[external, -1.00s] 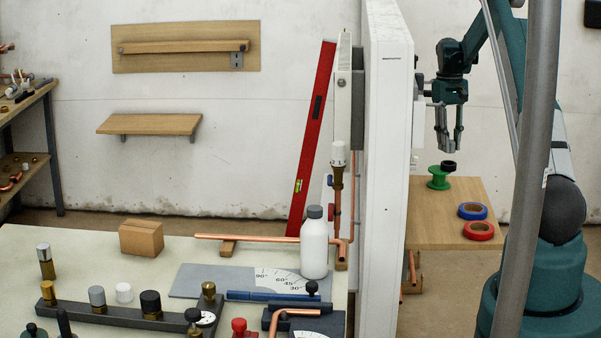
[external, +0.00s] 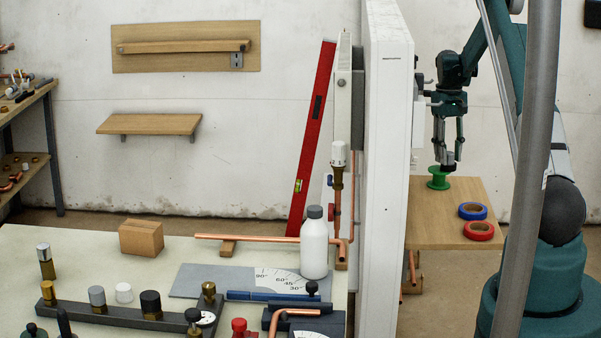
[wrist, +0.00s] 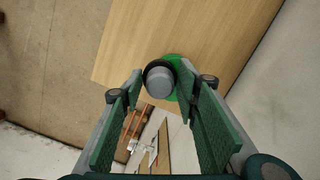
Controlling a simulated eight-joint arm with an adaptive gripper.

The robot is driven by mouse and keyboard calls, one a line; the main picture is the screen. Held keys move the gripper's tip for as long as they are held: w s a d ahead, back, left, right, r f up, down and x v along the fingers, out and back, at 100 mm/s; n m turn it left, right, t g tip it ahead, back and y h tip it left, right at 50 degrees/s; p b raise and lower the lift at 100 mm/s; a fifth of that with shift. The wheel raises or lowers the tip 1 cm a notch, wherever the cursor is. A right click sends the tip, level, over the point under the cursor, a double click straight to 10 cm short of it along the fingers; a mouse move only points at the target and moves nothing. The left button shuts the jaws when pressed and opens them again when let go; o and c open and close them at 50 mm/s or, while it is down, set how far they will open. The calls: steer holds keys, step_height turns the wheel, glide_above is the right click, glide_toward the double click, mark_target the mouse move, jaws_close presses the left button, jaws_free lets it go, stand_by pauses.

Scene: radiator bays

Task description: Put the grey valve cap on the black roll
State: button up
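The grey valve cap (wrist: 160,81) shows in the wrist view between my finger pads, in front of the black roll (wrist: 149,69). It appears to stand on the roll; the contact itself is hidden. The black roll sits by the green spool (wrist: 173,61) on a wooden board. In the external view the black roll (external: 448,167) is at the top of the green spool (external: 438,180), toward its right side. My gripper (wrist: 163,82) is open around the cap, with gaps on both sides. Its fingertips are low, close above the black roll in the external view.
A blue tape roll (external: 472,211) and a red tape roll (external: 479,231) lie on the wooden board (external: 430,228). The left bench (external: 80,255) holds fittings and a white bottle (external: 314,245).

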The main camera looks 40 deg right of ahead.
steer(key=shift+o, duration=0.2)
steer(key=shift+r, duration=0.2)
step_height(320, 180, up, 12)
steer(key=w, duration=0.1)
steer(key=shift+w+d, duration=0.2)
steer(key=shift+d, duration=0.1)
stand_by(0.3)
